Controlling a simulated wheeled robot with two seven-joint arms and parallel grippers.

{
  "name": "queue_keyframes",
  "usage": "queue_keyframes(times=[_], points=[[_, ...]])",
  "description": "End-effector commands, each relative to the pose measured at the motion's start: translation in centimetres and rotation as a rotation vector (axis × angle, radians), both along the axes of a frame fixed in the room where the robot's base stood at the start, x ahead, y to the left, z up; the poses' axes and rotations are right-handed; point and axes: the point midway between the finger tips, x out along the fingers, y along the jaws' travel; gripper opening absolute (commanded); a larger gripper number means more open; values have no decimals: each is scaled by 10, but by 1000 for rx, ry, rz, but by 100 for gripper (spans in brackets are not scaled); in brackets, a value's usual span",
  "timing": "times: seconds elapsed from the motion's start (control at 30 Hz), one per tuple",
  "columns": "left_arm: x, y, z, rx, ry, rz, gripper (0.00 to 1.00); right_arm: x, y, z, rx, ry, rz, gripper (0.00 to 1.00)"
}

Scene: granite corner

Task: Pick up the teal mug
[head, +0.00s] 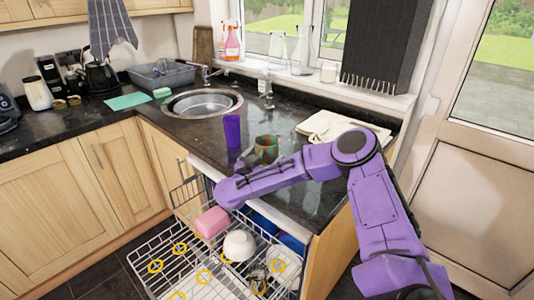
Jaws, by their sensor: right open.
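The teal mug (266,147), with brown patches, stands upright on the dark granite counter, just behind my right forearm. My right arm comes in from the right and crosses the counter's front edge. My right gripper (224,192), at the arm's far end, is over the dishwasher side, in front and to the left of the mug. It is open and apart from the mug. Its fingers are hard to make out. My left gripper is not in view.
The open dishwasher rack (140,255) below holds a pink item (212,222) and a white bowl (239,245). A folded cloth (340,124) lies at right, a sink (203,103) behind.

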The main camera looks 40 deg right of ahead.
Motion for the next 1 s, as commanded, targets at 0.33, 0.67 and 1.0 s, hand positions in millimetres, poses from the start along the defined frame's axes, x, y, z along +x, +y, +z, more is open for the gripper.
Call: queue_keyframes(times=[0.33, 0.67, 1.0], points=[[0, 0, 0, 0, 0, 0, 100, 0, 1, 1, 0, -2, 1, 40], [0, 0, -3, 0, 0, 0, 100, 0, 1, 9, 0, -4, 1, 40], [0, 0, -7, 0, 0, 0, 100, -31, 19, 77, -2, -10, 5, 40]])
